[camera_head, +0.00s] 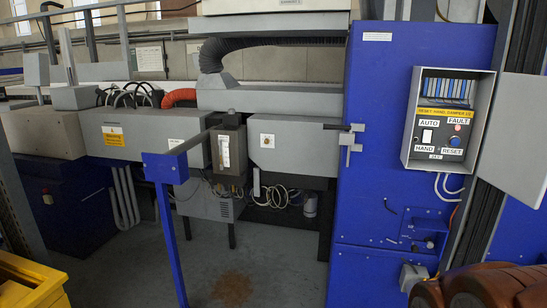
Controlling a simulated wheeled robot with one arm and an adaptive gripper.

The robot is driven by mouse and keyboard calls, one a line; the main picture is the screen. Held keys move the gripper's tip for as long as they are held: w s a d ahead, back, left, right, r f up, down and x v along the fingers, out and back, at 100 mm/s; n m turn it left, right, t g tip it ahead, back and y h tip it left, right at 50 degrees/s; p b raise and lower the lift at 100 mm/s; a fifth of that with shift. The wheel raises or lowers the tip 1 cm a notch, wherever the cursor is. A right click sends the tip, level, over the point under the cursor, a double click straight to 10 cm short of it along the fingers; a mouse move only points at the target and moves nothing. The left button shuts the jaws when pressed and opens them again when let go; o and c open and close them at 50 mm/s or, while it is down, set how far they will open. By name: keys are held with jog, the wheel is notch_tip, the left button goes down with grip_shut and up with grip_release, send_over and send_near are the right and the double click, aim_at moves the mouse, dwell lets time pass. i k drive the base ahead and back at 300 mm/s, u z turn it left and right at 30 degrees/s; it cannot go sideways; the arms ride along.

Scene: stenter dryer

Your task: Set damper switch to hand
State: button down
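An open grey control box (407,150) is mounted on the tall blue cabinet at the right. A white rocker switch (427,136) sits in its left half, between the AUTO label (429,123) above and the HAND label (424,149) below. It is too small to tell which way it is tipped. A small red lamp (457,128) under the FAULT label and a blue round button (455,142) above the RESET label (452,152) are to its right. A yellow strip (444,112) above them mentions the damper. My gripper is not in view.
The box's grey door (515,135) stands open to the right. Brown rounded objects (485,292) fill the bottom right corner, below the box. A blue post (171,230) stands left of centre. A yellow container (35,280) is bottom left. Grey floor (275,255) is clear between.

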aim_at(426, 136)
jog(key=z, duration=2.45)
jog(key=i, duration=2.4)
jog(key=u, duration=3.45)
jog(key=k, duration=0.45)
